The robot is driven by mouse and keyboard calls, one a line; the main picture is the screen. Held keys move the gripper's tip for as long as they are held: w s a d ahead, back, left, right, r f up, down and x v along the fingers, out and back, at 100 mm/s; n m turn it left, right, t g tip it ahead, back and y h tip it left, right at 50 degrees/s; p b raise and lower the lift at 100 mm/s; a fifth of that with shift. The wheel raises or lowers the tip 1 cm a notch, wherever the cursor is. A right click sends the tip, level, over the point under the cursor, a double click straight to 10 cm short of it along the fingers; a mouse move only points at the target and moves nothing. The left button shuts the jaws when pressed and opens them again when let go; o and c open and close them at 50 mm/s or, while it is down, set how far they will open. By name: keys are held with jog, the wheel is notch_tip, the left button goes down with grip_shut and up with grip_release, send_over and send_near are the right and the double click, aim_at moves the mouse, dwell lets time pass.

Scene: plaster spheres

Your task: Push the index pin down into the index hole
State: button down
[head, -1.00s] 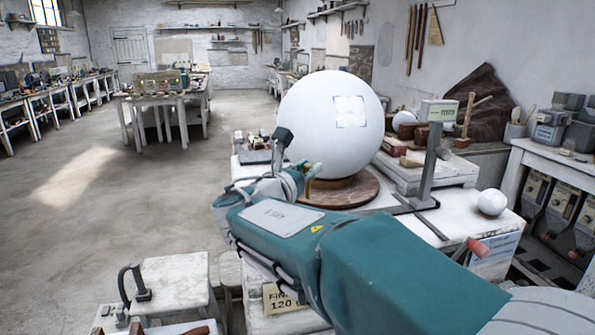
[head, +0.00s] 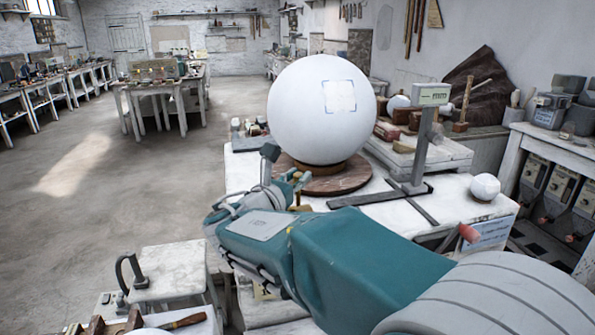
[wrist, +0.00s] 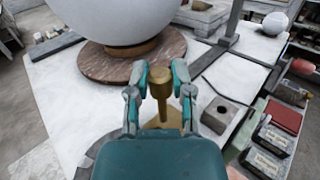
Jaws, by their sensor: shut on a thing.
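The brass index pin (wrist: 160,83) stands between the two teal-and-grey fingers of my gripper (wrist: 161,80) in the wrist view, its wide head up and its thin stem downward. My gripper is shut on it. The stem's lower end runs toward a brass piece (wrist: 175,113) partly hidden by my gripper's body; I cannot tell whether the tip is in a hole. In the head view my gripper (head: 290,180) is at the near left edge of the round brown turntable (head: 335,184), with brass showing below it. The index hole itself is not clearly visible.
A large white sphere (head: 318,105) sits on the turntable, just beyond my gripper. A grey block with a hole (wrist: 222,114) lies to the right on the white table (wrist: 60,110). A gauge stand (head: 425,135) and a small white ball (head: 485,187) are farther right.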

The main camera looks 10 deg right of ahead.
jog(key=shift+a, duration=0.3)
dwell(1.1)
jog(key=shift+a, duration=0.35)
jog(key=shift+d, duration=0.1)
dwell(0.3)
jog(key=shift+f, duration=1.8)
jog(key=shift+r, duration=1.55)
jog(key=shift+f, duration=1.65)
dwell(0.8)
